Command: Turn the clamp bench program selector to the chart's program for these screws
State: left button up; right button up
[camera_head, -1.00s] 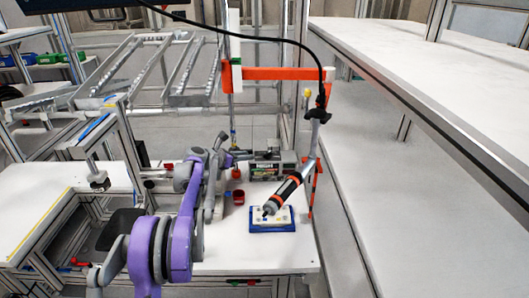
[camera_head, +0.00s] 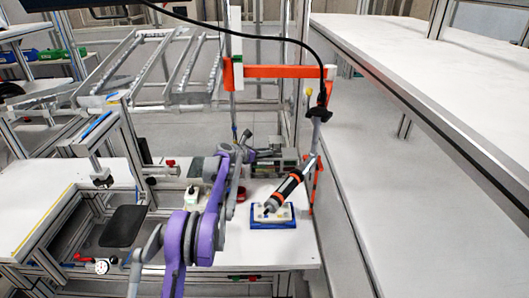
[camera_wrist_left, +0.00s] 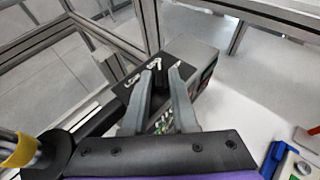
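The clamp bench control box (camera_head: 285,168) stands at the back of the white bench. In the left wrist view the grey box (camera_wrist_left: 199,53) has a black face (camera_wrist_left: 128,91) with white markings and a dark knob-like part (camera_wrist_left: 160,82). My left gripper (camera_head: 262,152) is at the box in the head view. In the wrist view the left gripper (camera_wrist_left: 162,72) has its fingers apart, with the dark part between or behind them; contact cannot be told. The selector's setting is not readable, and no screws or chart can be made out. My right gripper is not in view.
A blue tray with a pale plate (camera_head: 272,217) lies on the bench. A red bin (camera_head: 240,194) is partly behind my arm. The bench's right front is clear.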

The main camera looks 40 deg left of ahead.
pick_arm(q)
grip_shut()
jog(key=shift+a+r+m+h+p, duration=0.1)
jog(key=shift+a+m+h+p, duration=0.1)
jog(key=shift+m+h+p, duration=0.5)
jog(key=shift+m+h, duration=0.1)
jog(key=shift+h, duration=0.1)
grip_release()
